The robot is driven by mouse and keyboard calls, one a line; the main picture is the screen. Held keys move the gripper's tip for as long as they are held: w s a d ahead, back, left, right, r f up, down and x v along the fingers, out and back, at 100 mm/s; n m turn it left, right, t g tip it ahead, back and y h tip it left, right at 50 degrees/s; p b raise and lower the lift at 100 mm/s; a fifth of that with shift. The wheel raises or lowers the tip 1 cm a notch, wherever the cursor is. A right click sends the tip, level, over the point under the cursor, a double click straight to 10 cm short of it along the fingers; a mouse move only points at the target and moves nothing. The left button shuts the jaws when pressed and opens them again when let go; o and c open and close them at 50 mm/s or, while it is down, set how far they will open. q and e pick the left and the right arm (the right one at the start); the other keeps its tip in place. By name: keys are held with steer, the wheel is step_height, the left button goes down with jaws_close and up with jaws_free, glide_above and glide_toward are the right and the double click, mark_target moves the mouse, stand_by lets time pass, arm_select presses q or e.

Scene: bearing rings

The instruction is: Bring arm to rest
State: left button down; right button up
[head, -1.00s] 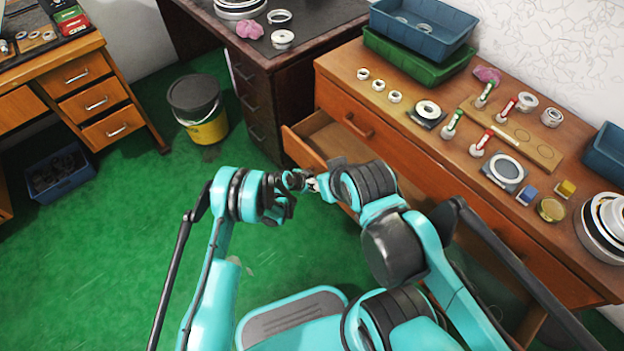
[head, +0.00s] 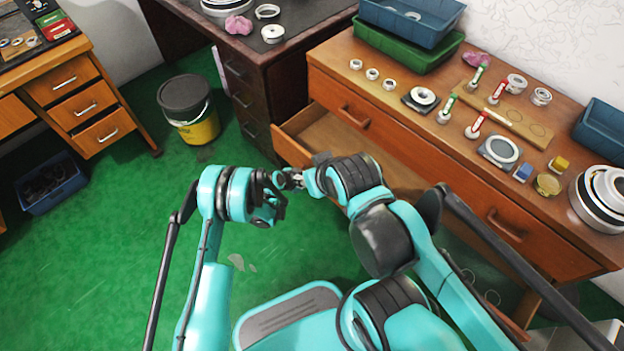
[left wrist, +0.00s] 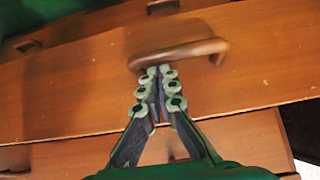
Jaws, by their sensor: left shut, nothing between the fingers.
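My left gripper (left wrist: 159,72) is shut and empty in the left wrist view, its fingertips together. An open drawer's front with a brown handle (left wrist: 180,52) lies beyond the fingertips; I cannot tell the exact gap. In the head view my left arm (head: 212,195) comes up from the left and bends toward the middle. Its hand is small and dark there, close to the end of my right arm (head: 350,175). The right arm is bent in toward the left one. Its fingers cannot be made out clearly.
A wooden cabinet (head: 450,160) with an open drawer (head: 325,135) stands ahead and right, rings and bins on top. A dark desk (head: 290,75), a yellow bucket (head: 192,125) and a blue floor bin (head: 50,185) stand farther off. Green floor (head: 110,260) is clear at left.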

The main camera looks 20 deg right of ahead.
arm_select(q)
steer(key=v, duration=1)
steer(key=shift+a, duration=0.15)
steer(key=shift+r, duration=0.15)
steer(key=a+r+n+t+y, duration=0.1)
steer(key=a+r+n+y, duration=0.15)
steer(key=a+r, duration=0.75)
steer(key=a+r+n+t+y, duration=0.1)
steer(key=a+r+n, duration=0.45)
steer(key=r, duration=0.75)
steer(key=s+a+r+n+t+y, duration=0.1)
steer(key=s+a+r+n+y, duration=0.1)
steer(key=s+a, duration=0.7)
steer(key=s+a+r+n+t+y, duration=0.1)
steer(key=s+a+r+n, duration=0.3)
steer(key=s+a, duration=0.5)
steer(key=a+r+y, duration=0.1)
steer(key=a+r, duration=0.1)
steer(key=a, duration=0.2)
steer(key=shift+s, duration=0.2)
steer(key=shift+r+y, duration=0.1)
steer(key=shift+y, duration=0.15)
